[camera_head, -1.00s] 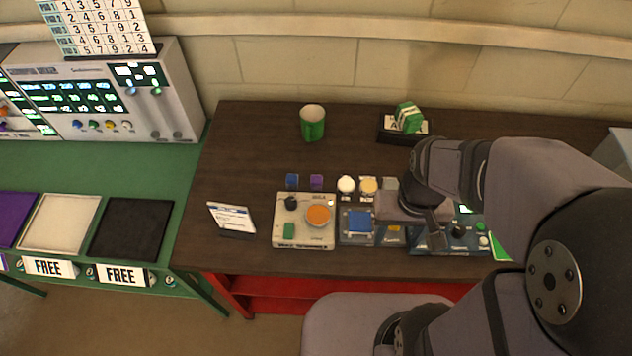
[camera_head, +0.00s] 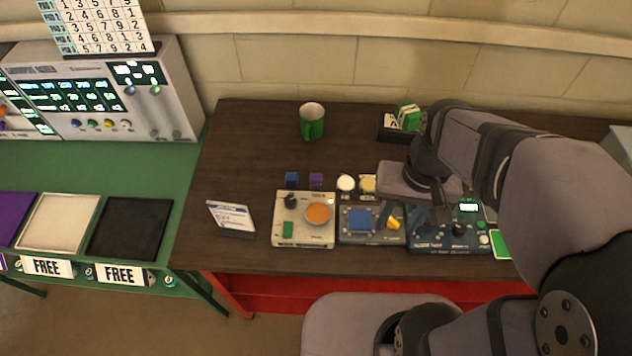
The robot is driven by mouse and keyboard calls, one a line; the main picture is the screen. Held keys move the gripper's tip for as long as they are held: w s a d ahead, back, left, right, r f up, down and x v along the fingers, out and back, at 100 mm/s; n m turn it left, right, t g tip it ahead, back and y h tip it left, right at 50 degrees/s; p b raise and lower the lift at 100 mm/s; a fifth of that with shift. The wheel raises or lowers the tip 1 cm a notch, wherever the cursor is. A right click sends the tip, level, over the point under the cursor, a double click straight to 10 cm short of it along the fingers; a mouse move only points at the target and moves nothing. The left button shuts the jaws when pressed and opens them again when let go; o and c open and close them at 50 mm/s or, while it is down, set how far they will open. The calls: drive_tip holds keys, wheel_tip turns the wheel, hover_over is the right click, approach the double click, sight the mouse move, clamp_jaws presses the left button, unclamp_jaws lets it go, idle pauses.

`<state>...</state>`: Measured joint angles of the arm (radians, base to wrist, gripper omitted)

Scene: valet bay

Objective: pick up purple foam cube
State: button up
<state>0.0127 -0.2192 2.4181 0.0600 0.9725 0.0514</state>
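The purple foam cube (camera_head: 316,181) sits on the dark wooden table, behind the light control box with the orange disc. A blue cube (camera_head: 291,180) stands just left of it, a little apart. My gripper (camera_head: 437,214) hangs over the control boxes to the right of the purple cube, well apart from it. My wrist hides most of the gripper, and its fingers are too small and dark to tell whether they are open.
Control boxes (camera_head: 303,238) line the table front, with a small sign (camera_head: 232,218) to their left. White (camera_head: 346,183) and yellow round pieces stand right of the purple cube. A green cup (camera_head: 312,122) stands behind. The table's middle is clear.

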drive_tip(key=w+a+m+y+b, duration=0.35)
drive_tip(key=w+m, duration=0.25)
drive_tip(key=w, duration=0.2)
drive_tip(key=w+a+m+y+b, duration=0.3)
drive_tip(key=w+m+y+b, duration=0.15)
drive_tip(key=w, duration=0.35)
drive_tip(key=w+a+m+y+b, duration=0.3)
drive_tip(key=w+m+y, duration=0.25)
drive_tip(key=w, duration=0.25)
approach(317, 177)
drive_tip(key=a, duration=0.3)
drive_tip(key=shift+r+m+h, duration=0.25)
drive_tip(key=shift+r+m, duration=0.05)
drive_tip(key=shift+m, duration=0.1)
drive_tip(key=shift+f, duration=0.5)
drive_tip(key=shift+a+f+p, duration=0.15)
drive_tip(key=shift+a+p, duration=0.5)
drive_tip(key=shift+p, duration=0.05)
drive_tip(key=shift+a+f, duration=0.25)
drive_tip(key=shift+a, duration=0.15)
drive_tip(key=shift+a+f+p, duration=0.1)
drive_tip(key=shift+a+p, duration=0.35)
drive_tip(key=shift+p, duration=0.2)
drive_tip(key=p+x, duration=0.2)
drive_tip(key=x, duration=0.1)
drive_tip(key=shift+s+d, duration=0.1)
drive_tip(key=shift+s, duration=0.05)
drive_tip(key=shift+a+f, duration=0.45)
drive_tip(key=shift+a, duration=0.1)
drive_tip(key=c, duration=0.8)
